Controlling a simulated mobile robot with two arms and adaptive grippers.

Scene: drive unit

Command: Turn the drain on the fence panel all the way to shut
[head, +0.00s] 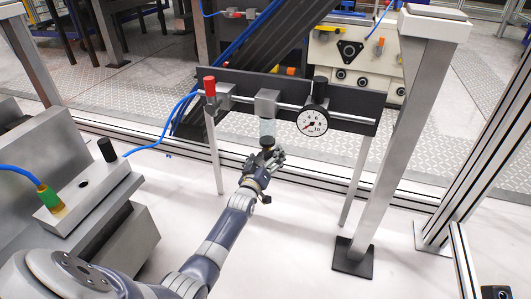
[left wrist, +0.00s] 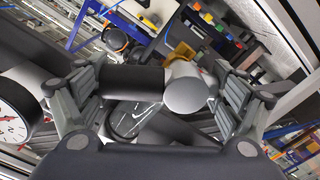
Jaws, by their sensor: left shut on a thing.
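The fence panel (head: 340,119) is a dark bar on thin posts. Under its middle grey block hangs a clear bowl (head: 267,128), with the black drain (head: 267,143) at its lower end. My left gripper (head: 264,158) reaches up from below and is shut on the drain; its fingers partly hide it. In the left wrist view my left gripper's fingers (left wrist: 160,95) stand either side of a dark cylinder and a pale rounded part. The drain's turn angle cannot be read. My right gripper is not in view.
A red-capped valve (head: 210,87) with a blue hose is left of the bowl. A black knob (head: 320,90) and round gauge (head: 312,122) are right of it. A grey machine block (head: 85,200) stands at left, and a grey post (head: 400,140) at right. The floor below is clear.

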